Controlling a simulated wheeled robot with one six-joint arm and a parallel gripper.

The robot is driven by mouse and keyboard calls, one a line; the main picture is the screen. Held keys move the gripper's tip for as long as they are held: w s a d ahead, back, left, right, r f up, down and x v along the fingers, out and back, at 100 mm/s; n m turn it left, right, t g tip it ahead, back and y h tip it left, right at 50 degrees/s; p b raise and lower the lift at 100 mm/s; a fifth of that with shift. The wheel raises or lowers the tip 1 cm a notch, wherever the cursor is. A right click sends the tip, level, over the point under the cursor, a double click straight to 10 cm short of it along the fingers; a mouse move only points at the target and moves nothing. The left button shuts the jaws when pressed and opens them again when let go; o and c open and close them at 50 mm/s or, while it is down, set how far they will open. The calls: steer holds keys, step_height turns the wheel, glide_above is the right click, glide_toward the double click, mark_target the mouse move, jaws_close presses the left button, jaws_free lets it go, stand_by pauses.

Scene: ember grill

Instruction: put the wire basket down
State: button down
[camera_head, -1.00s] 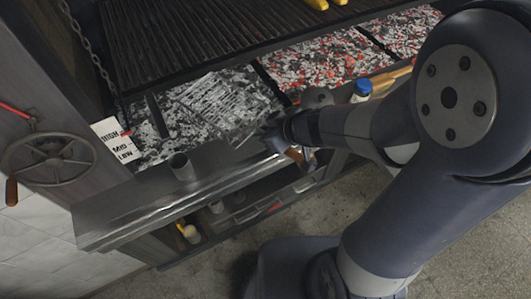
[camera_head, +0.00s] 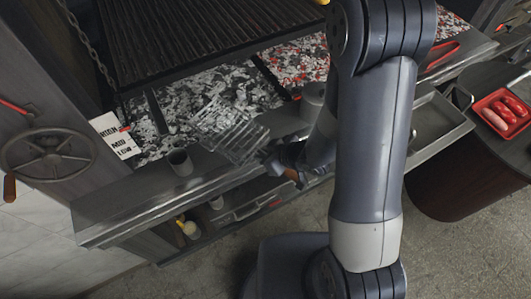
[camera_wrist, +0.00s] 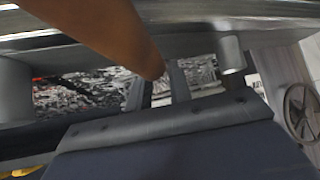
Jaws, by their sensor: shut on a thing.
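The wire basket (camera_head: 235,132) is a grey wire grid in the head view. It overlaps the front edge of the ash and coal bed and the steel front ledge. I cannot tell whether it touches anything below. My gripper (camera_head: 272,160) is at its near right end, shut on it. A brown wooden handle (camera_head: 292,175) sticks out on the near side of my gripper. In the wrist view the handle (camera_wrist: 115,30) crosses from the upper left down to my gripper's fingers (camera_wrist: 158,92). The exact grip point is hidden.
A steel cup (camera_head: 180,162) stands on the ledge (camera_head: 125,208) left of the basket, and a steel pot (camera_head: 313,95) stands to its right. The dark grill grate (camera_head: 200,35) hangs above the coals. A handwheel (camera_head: 50,150) is at left. A red tray (camera_head: 503,113) of sausages is at right.

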step_height(320, 180, down, 7)
steer(key=b, duration=0.6)
steer(key=shift+r, duration=0.15)
steer(key=shift+f+b, duration=0.6)
steer(key=shift+b, duration=0.1)
steer(key=c, duration=1.2)
jaws_free()
steer(key=shift+s+d, duration=0.1)
